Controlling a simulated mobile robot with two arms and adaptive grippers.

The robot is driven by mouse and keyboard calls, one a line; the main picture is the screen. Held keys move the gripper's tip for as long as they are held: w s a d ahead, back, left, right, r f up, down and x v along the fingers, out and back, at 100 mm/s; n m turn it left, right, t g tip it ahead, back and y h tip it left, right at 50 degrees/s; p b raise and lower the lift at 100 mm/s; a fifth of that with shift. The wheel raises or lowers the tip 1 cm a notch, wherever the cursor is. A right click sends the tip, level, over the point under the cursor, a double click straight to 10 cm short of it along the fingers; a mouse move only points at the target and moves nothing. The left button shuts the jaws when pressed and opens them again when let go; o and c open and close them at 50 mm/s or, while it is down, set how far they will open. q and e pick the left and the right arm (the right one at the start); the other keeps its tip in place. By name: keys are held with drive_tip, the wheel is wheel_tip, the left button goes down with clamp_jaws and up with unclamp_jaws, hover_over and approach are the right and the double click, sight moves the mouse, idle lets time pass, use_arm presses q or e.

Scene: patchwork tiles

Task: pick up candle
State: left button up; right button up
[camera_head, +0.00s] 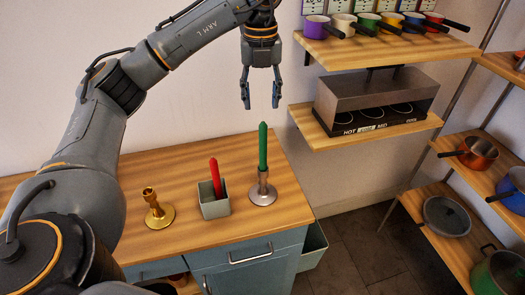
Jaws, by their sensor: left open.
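A green candle (263,147) stands upright in a silver candle holder (263,192) on the wooden counter. A red candle (216,176) leans slightly inside a grey-green square box (214,207), left of the silver holder. A gold candle holder (157,212) stands empty further left. My left gripper (262,103) hangs above the counter with its fingers pointing down. It is open and empty, apart from both candles, and appears above the green candle in the picture. My right gripper is not in view.
The counter (290,215) has free room around the holders. On the right, a wall shelf carries several small pots (368,24). Below it sits a HOT/MID warmer (372,100). A rack further right holds a copper pan (478,153) and other pots.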

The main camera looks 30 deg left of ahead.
sight(261, 124)
use_arm(q)
wheel_tip(261, 124, down, 8)
drive_tip(key=shift+r, duration=0.1)
drive_tip(key=shift+f, duration=0.5)
drive_tip(key=f+p, duration=0.1)
drive_tip(key=f, duration=0.1)
drive_tip(key=f+p, duration=0.1)
drive_tip(key=shift+w+f, duration=0.2)
drive_tip(key=shift+f, duration=0.65)
clamp_jaws()
